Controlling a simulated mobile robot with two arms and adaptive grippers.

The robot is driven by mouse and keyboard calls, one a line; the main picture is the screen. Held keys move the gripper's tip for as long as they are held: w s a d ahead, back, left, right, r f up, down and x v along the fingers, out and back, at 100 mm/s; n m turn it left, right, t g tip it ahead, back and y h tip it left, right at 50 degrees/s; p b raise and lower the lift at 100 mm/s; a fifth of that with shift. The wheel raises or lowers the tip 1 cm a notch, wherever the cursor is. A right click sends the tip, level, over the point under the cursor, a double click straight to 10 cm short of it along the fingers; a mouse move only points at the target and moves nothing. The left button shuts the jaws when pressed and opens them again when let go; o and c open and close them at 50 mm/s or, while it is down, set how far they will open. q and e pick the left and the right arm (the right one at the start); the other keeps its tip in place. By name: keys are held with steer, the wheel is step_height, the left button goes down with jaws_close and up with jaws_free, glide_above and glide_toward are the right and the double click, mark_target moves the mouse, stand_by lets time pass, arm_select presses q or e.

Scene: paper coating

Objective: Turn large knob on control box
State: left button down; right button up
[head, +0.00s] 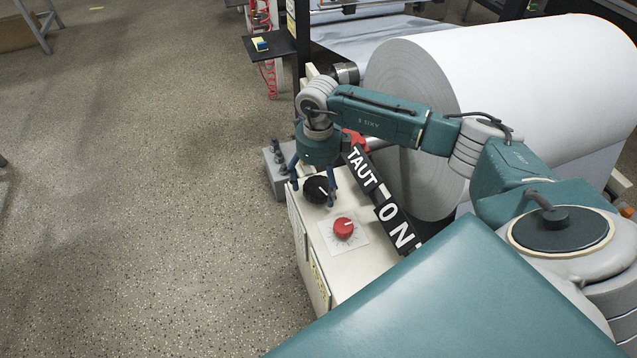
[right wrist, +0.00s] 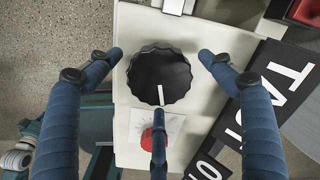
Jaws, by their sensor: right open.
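The large black knob (head: 317,189) sits on the light top of the control box (head: 350,277). In the right wrist view the knob (right wrist: 160,77) has a scalloped edge and a white pointer line toward the picture's bottom. My right gripper (head: 316,190) is above the knob, fingers pointing down. In the right wrist view its open fingers (right wrist: 160,65) spread around the knob, with gaps at left and right; the third finger overlaps the knob's lower edge, and contact cannot be told. A smaller red knob (head: 343,227) on a white dial plate is nearer me. My left gripper is not in view.
A black sign with white letters (head: 378,196) lies along the box's right side. A large white paper roll (head: 520,85) stands behind my right arm. A small black shelf (head: 268,46) is at the back. The floor (head: 140,190) at left is clear.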

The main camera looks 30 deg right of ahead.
mark_target(318, 186)
steer(key=shift+r, duration=0.15)
step_height(318, 186, up, 12)
stand_by(0.3)
stand_by(0.4)
